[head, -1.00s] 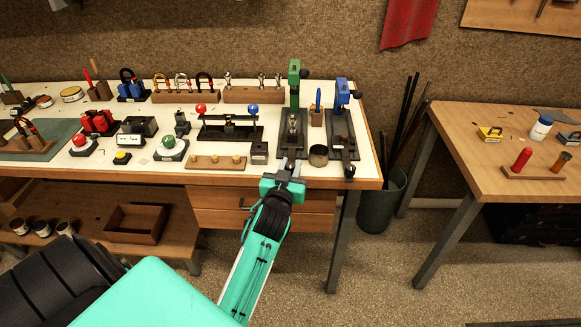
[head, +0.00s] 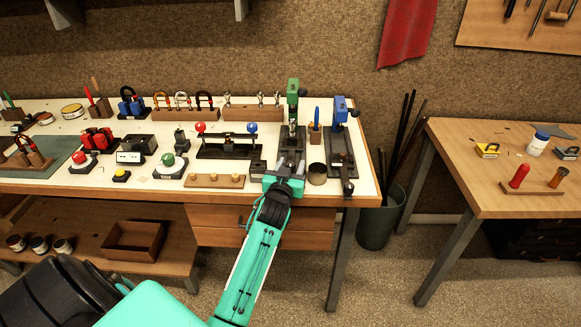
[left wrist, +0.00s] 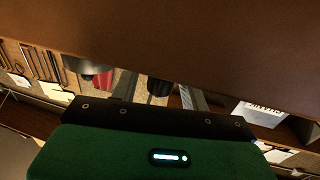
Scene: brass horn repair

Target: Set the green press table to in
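The green press (head: 293,92) stands upright near the right end of the long bench, on a dark base. Its table is small in the head view, and I cannot tell its setting. My left gripper (head: 290,167) is at the bench's front edge, just in front of the green press base. Its two fingers are apart, and I see nothing held. In the left wrist view the fingers (left wrist: 158,92) also stand apart, with a dark thing visible between them that I cannot identify. My right gripper is not in view.
A blue press (head: 340,115) stands right of the green one. A small round cup (head: 317,174) sits close right of my gripper. A wooden strip with knobs (head: 214,181) lies to the left. A bin (head: 380,215) stands on the floor between the bench and the right table (head: 470,165).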

